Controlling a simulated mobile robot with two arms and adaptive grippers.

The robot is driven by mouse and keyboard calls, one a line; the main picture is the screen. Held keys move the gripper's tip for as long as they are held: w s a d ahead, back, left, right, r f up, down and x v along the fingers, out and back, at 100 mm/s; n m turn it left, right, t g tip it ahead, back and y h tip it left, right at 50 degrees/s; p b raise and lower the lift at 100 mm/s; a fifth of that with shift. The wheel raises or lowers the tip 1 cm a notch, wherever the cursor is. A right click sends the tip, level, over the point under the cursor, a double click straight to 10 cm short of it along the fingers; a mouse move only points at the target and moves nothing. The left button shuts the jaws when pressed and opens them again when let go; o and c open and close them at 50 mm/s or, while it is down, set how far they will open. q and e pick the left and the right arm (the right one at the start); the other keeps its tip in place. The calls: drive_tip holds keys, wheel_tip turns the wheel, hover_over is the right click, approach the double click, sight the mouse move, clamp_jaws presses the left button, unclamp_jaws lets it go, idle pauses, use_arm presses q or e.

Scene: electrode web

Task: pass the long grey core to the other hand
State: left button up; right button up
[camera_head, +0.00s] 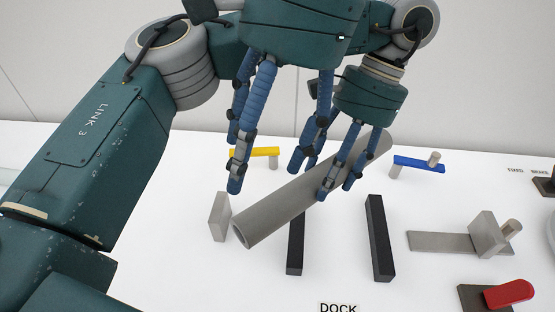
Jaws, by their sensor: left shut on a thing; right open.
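The long grey core (285,207) is a thick hollow tube lying diagonally across the middle of the view. Its open end is at the lower left and its other end at the upper right. My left gripper (336,190), the smaller one to the right, is shut on the core towards its upper right half. My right gripper (266,178), the larger one nearer the camera, is open. Its fingers point down above the lower left part of the core, and I cannot tell whether any finger touches it.
Two dark bars (380,240) stand on the white table at the "DOCK" label. A grey block (220,217) is beside the core's open end. A yellow lever (255,152) and a blue lever (420,164) lie behind. A grey fixture (486,234) and a red handle (509,294) are at right.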

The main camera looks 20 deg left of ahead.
sight(278, 208)
use_arm(q)
drive_tip(key=shift+s+r, duration=0.1)
use_arm(e)
drive_tip(key=f+h, duration=0.1)
drive_tip(key=w+d+f+t+h, duration=0.1)
drive_tip(key=f, duration=0.1)
drive_tip(key=d+f+t, duration=0.1)
drive_tip(key=f, duration=0.1)
drive_tip(key=shift+w+h, duration=0.4)
wheel_tip(278, 208, down, 11)
drive_tip(key=shift+r, duration=0.1)
drive_tip(key=shift+c, duration=0.4)
drive_tip(key=c, duration=0.9)
use_arm(q)
drive_tip(key=o, duration=1.5)
drive_tip(key=shift+c, duration=0.2)
use_arm(e)
drive_tip(key=shift+c, duration=0.9)
